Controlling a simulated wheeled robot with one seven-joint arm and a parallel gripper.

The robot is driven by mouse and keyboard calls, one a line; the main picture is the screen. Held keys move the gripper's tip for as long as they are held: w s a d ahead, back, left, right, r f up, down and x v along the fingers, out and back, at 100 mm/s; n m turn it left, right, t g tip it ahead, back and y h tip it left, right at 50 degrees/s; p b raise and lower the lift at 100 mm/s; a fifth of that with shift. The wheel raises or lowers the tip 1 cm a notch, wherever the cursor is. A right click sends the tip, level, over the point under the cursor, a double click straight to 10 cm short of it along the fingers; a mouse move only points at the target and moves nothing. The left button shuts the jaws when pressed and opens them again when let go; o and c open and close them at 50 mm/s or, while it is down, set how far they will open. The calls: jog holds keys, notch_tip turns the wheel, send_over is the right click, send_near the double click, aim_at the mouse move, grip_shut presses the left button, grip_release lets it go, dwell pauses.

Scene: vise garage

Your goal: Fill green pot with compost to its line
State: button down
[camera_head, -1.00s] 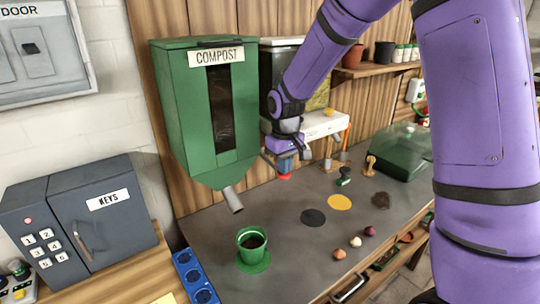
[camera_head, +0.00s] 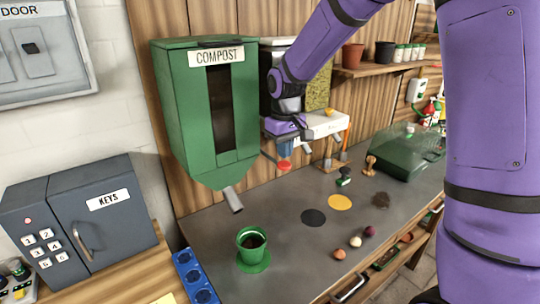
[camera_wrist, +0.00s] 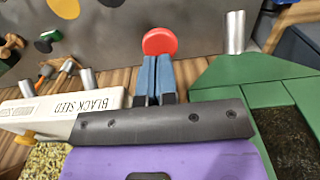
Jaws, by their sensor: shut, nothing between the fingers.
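The green pot (camera_head: 252,239) stands upright on a round green mat (camera_head: 255,263) on the grey bench, with dark compost (camera_head: 252,241) inside. I cannot make out its line. The green compost dispenser (camera_head: 172,110) hangs above on the wall, its grey spout (camera_head: 233,199) angled down over the bench near the pot. A red knob (camera_head: 284,166) sits at the dispenser's right; it also shows as a red disc in the wrist view (camera_wrist: 160,41). My gripper (camera_head: 285,150) is shut and empty, its blue fingers (camera_wrist: 155,78) right above the knob. I cannot tell whether they touch it.
A white-fronted black seed dispenser (camera_head: 325,124) is close beside my gripper. Black (camera_head: 313,217) and yellow (camera_head: 340,202) discs, several bulbs (camera_head: 355,241) and a green-lidded box (camera_head: 405,153) lie right of the pot. A blue tray (camera_head: 195,277) is at its left.

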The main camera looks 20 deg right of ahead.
aim_at(284, 164)
dwell(0.4)
jog(key=shift+f, duration=3.35)
jog(key=shift+r, duration=3.35)
notch_tip(284, 164, up, 6)
